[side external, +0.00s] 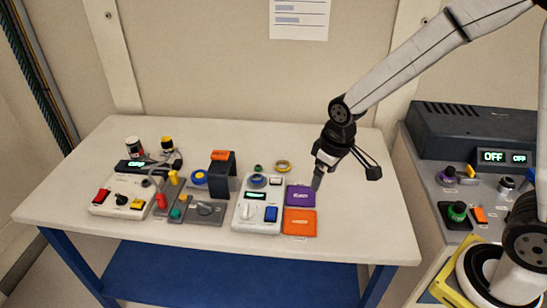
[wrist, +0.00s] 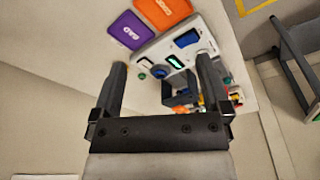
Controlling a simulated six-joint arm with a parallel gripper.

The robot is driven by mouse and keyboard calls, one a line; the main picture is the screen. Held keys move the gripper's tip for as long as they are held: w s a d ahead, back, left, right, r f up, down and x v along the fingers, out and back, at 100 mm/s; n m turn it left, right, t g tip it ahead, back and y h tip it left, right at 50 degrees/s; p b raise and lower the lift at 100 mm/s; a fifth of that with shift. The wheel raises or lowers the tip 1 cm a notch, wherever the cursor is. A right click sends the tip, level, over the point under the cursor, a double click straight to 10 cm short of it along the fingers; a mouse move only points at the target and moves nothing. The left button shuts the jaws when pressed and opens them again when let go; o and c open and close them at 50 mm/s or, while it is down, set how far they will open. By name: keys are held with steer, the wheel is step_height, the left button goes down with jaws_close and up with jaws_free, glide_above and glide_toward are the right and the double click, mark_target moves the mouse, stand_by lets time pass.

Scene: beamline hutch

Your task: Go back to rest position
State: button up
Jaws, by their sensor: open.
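My gripper (side external: 318,180) is above the right part of the white table (side external: 350,225), close to the purple pad in the side view. In the wrist view my gripper (wrist: 160,75) has its two fingers wide apart with nothing between them. The purple pad (side external: 300,195) lies behind the orange pad (side external: 299,222) on the table. Both pads also show at the top of the wrist view, purple (wrist: 130,32) and orange (wrist: 163,10). I cannot tell the exact height of the fingertips above the table.
A white control box (side external: 257,212) with a blue switch stands left of the pads. Further left are a grey panel (side external: 207,210) and another white box (side external: 112,203). A dark instrument (side external: 470,130) reading OFF stands at the right. The table's right end is bare.

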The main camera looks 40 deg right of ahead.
steer(key=s+d+m, duration=0.2)
steer(key=s+d, duration=0.1)
steer(key=s, duration=0.6)
steer(key=shift+m+t, duration=0.3)
steer(key=shift+t, duration=0.1)
steer(key=shift+d+r, duration=0.1)
